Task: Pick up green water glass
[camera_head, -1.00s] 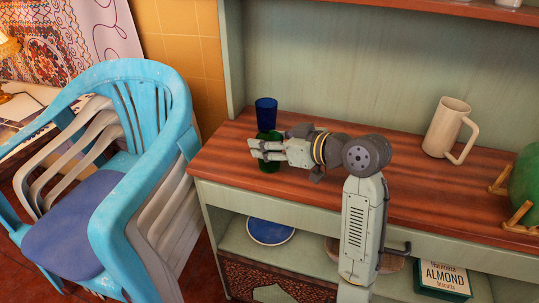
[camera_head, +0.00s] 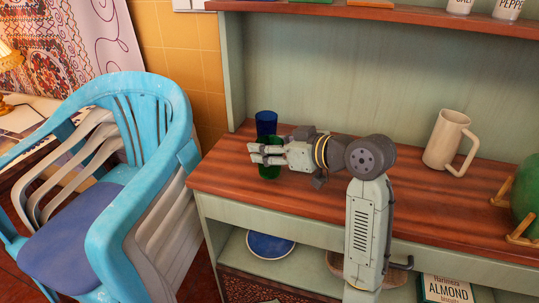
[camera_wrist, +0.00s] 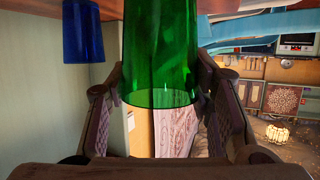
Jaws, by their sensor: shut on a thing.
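The green water glass (camera_head: 269,171) is at the left part of the wooden counter, in front of the blue glass (camera_head: 266,121). My gripper (camera_head: 254,153) reaches in from the right and is shut on the green glass, with fingers on either side of it. In the wrist view the green glass (camera_wrist: 160,50) fills the middle between the two fingers, its round rim showing and its other end cut off. The blue glass (camera_wrist: 83,30) stands beside it, apart. I cannot tell whether the green glass's base clears the counter.
The wooden counter (camera_head: 420,198) has free room in the middle. A cream mug (camera_head: 445,140) and a green round object (camera_head: 526,190) stand to the right. An upper shelf (camera_head: 400,14) hangs above. Stacked blue and white chairs (camera_head: 150,215) stand left of the counter.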

